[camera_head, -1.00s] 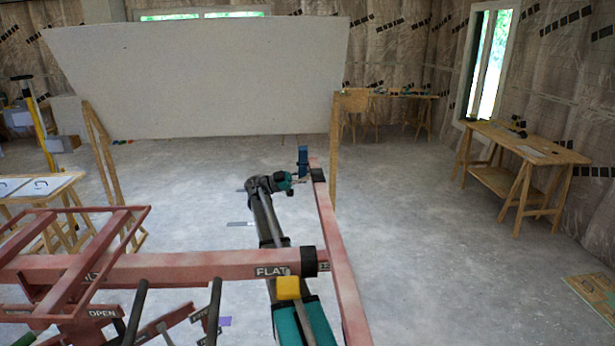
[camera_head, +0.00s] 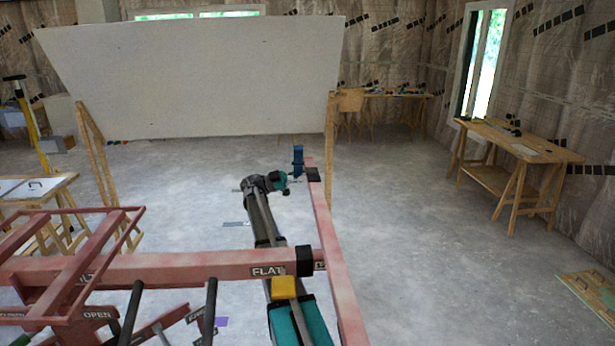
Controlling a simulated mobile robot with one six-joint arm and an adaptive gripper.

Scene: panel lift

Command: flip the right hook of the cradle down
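The cradle is a red steel frame; its cross beam (camera_head: 190,266) carries a FLAT label. A long red arm of the cradle (camera_head: 335,250) runs away from me on the right. The right hook (camera_head: 298,157) is a small blue piece standing upright at the far end of that arm, beside a black block (camera_head: 312,174). My gripper (camera_head: 287,187) is at the end of my dark and teal arm, just left of and below the blue hook. It is small, and I cannot tell whether it touches the hook or whether its fingers are open.
A large white panel (camera_head: 200,80) leans on wooden supports at the back. Workbenches stand at the right (camera_head: 525,150) and back right (camera_head: 385,97). A table (camera_head: 70,180) stands at the left.

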